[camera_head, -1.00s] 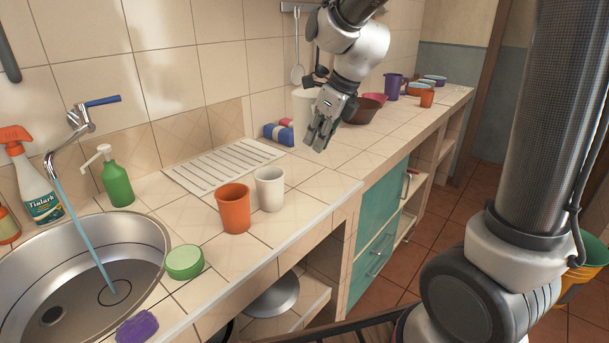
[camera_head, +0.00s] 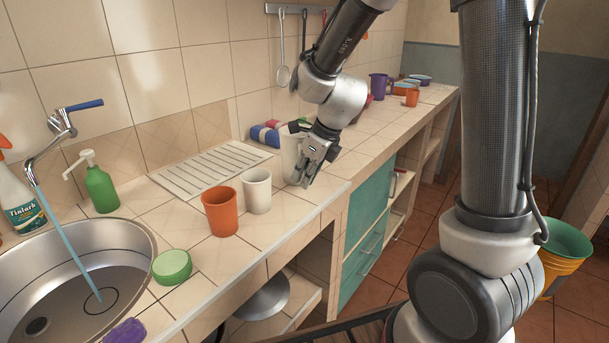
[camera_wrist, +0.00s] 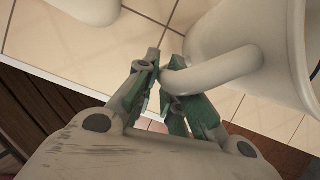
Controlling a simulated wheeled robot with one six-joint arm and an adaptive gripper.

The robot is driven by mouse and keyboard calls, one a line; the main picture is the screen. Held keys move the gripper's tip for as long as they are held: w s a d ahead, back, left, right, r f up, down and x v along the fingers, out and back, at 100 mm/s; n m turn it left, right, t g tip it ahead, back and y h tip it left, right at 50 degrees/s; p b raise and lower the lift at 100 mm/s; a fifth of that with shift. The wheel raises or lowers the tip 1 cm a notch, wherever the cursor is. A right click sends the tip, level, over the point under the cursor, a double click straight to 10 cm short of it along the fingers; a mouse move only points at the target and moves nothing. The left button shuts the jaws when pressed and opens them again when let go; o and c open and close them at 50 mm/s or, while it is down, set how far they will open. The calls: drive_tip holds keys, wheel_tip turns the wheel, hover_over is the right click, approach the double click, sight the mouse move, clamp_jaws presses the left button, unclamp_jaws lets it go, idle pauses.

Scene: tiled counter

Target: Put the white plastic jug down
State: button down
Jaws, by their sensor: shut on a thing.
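The white plastic jug (camera_head: 289,158) is at the counter's front part, just right of the white cup, partly hidden by my gripper (camera_head: 311,166). In the wrist view the jug (camera_wrist: 275,35) fills the upper right, its rounded handle reaching between my fingers (camera_wrist: 162,75). My gripper is shut on that handle. The jug looks upright, its base at or close to the tiles; I cannot tell whether it touches them.
A white cup (camera_head: 257,191) and an orange cup (camera_head: 221,211) stand left of the jug. A drying rack (camera_head: 205,169) and a blue-and-red item (camera_head: 265,134) lie behind. The counter's front edge (camera_head: 320,205) is close. Bare tiles (camera_head: 365,140) lie to the right.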

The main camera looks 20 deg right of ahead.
drive_tip(key=c, duration=1.5)
unclamp_jaws()
drive_tip(key=shift+f, duration=0.1)
drive_tip(key=shift+s+d+r, duration=0.1)
drive_tip(key=shift+r, duration=0.4)
drive_tip(key=v, duration=1.1)
drive_tip(key=s+d+r+n+h, duration=0.1)
drive_tip(key=s+d+n, duration=0.5)
drive_tip(key=s+n, duration=0.4)
drive_tip(key=s+d+r+n+h, duration=0.2)
drive_tip(key=s+d+n, duration=0.5)
drive_tip(key=n, duration=1)
drive_tip(key=shift+s+r+t, duration=0.2)
drive_tip(key=shift+s+t, duration=0.2)
drive_tip(key=shift+s, duration=1.35)
